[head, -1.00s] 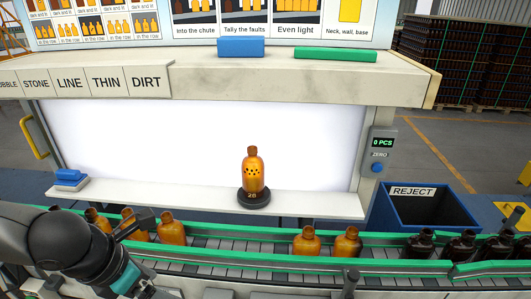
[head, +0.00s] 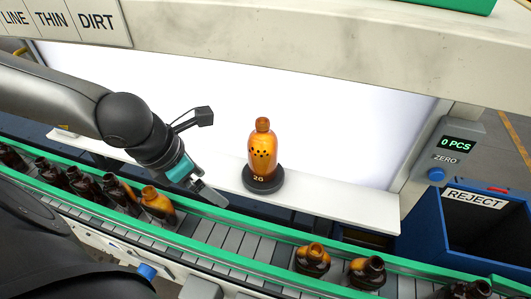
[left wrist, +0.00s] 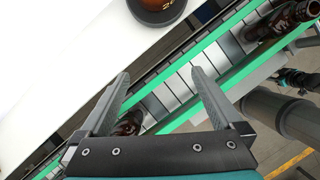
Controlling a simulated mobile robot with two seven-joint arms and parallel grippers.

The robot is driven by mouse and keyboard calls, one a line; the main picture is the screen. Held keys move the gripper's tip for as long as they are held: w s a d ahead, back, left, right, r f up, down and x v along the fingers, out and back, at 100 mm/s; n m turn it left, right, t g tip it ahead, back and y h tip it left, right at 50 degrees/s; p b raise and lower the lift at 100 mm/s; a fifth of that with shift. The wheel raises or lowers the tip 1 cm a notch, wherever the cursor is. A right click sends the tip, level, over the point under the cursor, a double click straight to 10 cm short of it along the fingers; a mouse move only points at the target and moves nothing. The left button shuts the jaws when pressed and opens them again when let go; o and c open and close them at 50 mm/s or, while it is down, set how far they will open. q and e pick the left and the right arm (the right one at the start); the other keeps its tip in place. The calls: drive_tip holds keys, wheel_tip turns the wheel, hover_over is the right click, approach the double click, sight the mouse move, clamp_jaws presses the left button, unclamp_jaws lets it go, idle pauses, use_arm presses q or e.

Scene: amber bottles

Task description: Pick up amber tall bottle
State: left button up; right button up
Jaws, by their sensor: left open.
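The amber bottle (head: 262,150) with a row of dark spots stands upright on a round black stand (head: 263,182) marked 20, on the white ledge. In the left wrist view only the bottle's lowest part (left wrist: 163,4) shows at the top edge, on the stand (left wrist: 157,14). My left gripper (head: 212,194) is left of the stand and nearer the conveyor, apart from the bottle. In the left wrist view its two fingers (left wrist: 161,76) are spread with nothing held between them.
A conveyor with green rails (head: 235,228) runs in front of the ledge (head: 335,205), carrying several amber and dark bottles (head: 158,203). A blue REJECT bin (head: 470,215) and a counter reading 0 PCS (head: 457,145) are at right. A beam (head: 300,50) overhangs the lit panel.

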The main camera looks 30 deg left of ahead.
sight(256, 156)
use_arm(q)
drive_tip(key=shift+w+d+b, duration=0.15)
drive_tip(key=shift+w+d, duration=0.35)
drive_tip(key=shift+w, duration=0.75)
drive_tip(key=shift+w+d+b, duration=0.2)
drive_tip(key=shift+w+d, duration=0.25)
drive_tip(key=shift+w, duration=0.8)
drive_tip(key=shift+w+d+b, duration=0.15)
drive_tip(key=shift+w+d, duration=0.35)
drive_tip(key=shift+w, duration=0.75)
use_arm(e)
drive_tip(key=shift+w+a+f, duration=0.1)
drive_tip(key=shift+w+f, duration=0.25)
drive_tip(key=shift+f, duration=0.5)
use_arm(q)
drive_tip(key=shift+w, duration=0.1)
drive_tip(key=shift+w+d+r+p, duration=0.1)
drive_tip(key=shift+w+d+p, duration=0.2)
drive_tip(key=shift+w, duration=0.3)
drive_tip(key=shift+w+d+p, duration=0.25)
drive_tip(key=shift+w+p, duration=0.05)
drive_tip(key=shift+w, duration=0.3)
drive_tip(key=shift+w+d, duration=0.15)
drive_tip(key=shift+w, duration=0.2)
drive_tip(key=shift+x, duration=1.55)
drive_tip(key=shift+s, duration=0.2)
use_arm(e)
drive_tip(key=shift+r, duration=0.7)
use_arm(q)
drive_tip(key=shift+c, duration=0.2)
